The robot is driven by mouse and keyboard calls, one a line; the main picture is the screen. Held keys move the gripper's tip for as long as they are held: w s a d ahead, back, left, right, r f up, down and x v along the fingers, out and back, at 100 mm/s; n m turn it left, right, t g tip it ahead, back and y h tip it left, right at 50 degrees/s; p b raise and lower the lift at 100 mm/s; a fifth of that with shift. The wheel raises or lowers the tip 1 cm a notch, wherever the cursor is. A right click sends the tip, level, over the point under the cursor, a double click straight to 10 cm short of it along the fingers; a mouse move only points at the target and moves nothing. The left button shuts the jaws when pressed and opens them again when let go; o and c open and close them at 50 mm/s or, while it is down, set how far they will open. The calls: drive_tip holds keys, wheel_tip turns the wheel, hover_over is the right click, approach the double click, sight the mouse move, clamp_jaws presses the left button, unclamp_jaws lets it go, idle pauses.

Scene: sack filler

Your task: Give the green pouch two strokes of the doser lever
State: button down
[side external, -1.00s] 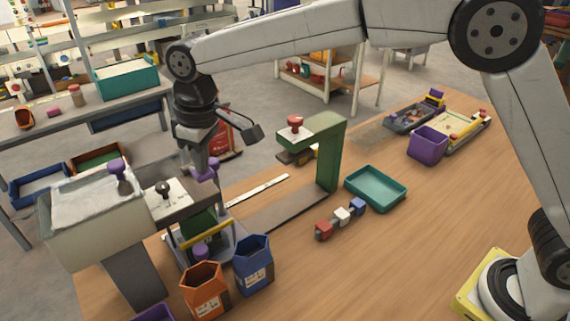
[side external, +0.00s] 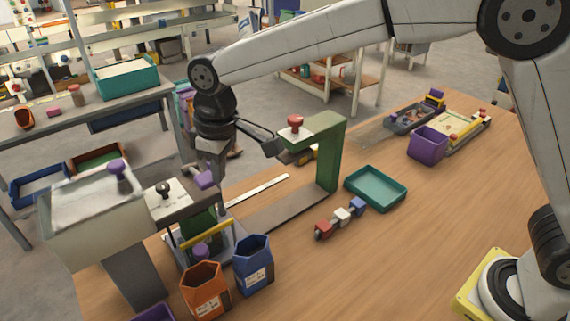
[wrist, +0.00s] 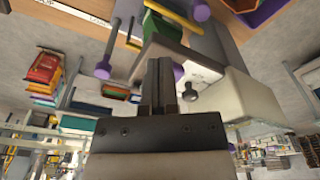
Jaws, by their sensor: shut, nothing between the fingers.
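The doser is a pale hopper (side external: 95,225) with a white top plate (side external: 170,203) carrying a black knob (side external: 163,189). The green pouch (side external: 205,221) is under the doser, partly hidden behind a yellow bar (side external: 208,238). The shut fingertips show in the wrist view (wrist: 160,65).
An orange container (side external: 204,290) and a blue container (side external: 253,266) stand in front of the doser. A green bracket (side external: 332,160) with a red knob (side external: 295,122) rises to the right. A teal tray (side external: 375,188) and small blocks (side external: 341,216) lie beyond. The right front table is clear.

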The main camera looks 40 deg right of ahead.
idle(0.3)
wheel_tip(320, 180, up, 8)
drive_tip(key=shift+s+d, duration=0.25)
drive_tip(key=shift+s, duration=0.1)
idle(0.3)
drive_tip(key=shift+f, duration=0.1)
idle(1.3)
drive_tip(key=s+d+f+m, duration=0.2)
drive_tip(key=s+d+f, duration=0.3)
drive_tip(key=d, duration=0.3)
drive_tip(key=s+d+f+m+t, duration=0.1)
drive_tip(key=s+d+f+m, duration=0.1)
drive_tip(key=s+d+f, duration=0.4)
drive_tip(key=s+d+f+m, duration=0.3)
drive_tip(key=s+d+f, duration=0.2)
drive_tip(key=d, duration=0.7)
wheel_tip(320, 180, down, 2)
drive_tip(key=shift+s+d+f+t+h, duration=0.1)
drive_tip(key=shift+s+d+t+h, duration=0.05)
drive_tip(key=shift+t+h, duration=0.15)
